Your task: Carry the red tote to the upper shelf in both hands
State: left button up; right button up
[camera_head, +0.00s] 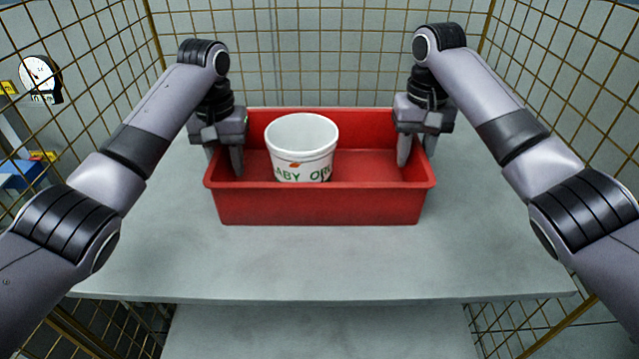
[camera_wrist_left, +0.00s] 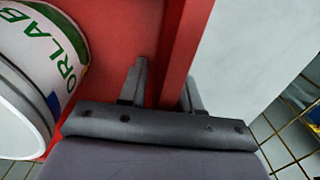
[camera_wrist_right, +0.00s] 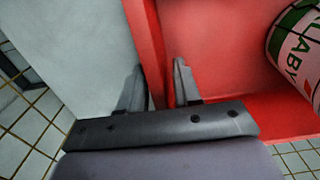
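The red tote (camera_head: 320,205) stands level on a grey shelf board (camera_head: 330,265) in the head view. A white tub (camera_head: 302,140) with green lettering stands upright inside it, left of centre. My left gripper (camera_head: 223,160) straddles the tote's left wall, one finger inside and one outside. In the left wrist view the wall (camera_wrist_left: 182,60) runs between its parted fingers. My right gripper (camera_head: 416,153) straddles the right wall in the same way. In the right wrist view that wall (camera_wrist_right: 150,50) passes between fingers that stand apart. Both grippers look open, with gaps beside the walls.
Yellow wire mesh (camera_head: 330,50) closes the back and both sides. A lower grey surface (camera_head: 320,335) shows below the board's front edge. The board is clear in front of the tote. A blue box (camera_head: 18,172) and a white dial (camera_head: 38,72) are beyond the left mesh.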

pick_arm(q)
jog(key=shift+d+r, duration=0.15)
jog(key=shift+r, duration=0.05)
pick_arm(e)
jog(key=shift+a, duration=0.15)
pick_arm(q)
notch_tip(320, 180, up, 7)
jog(key=shift+r, duration=0.1)
pick_arm(e)
jog(key=shift+r, duration=0.1)
notch_tip(320, 180, up, 7)
jog(key=shift+r, duration=0.2)
dwell(0.4)
dwell(0.4)
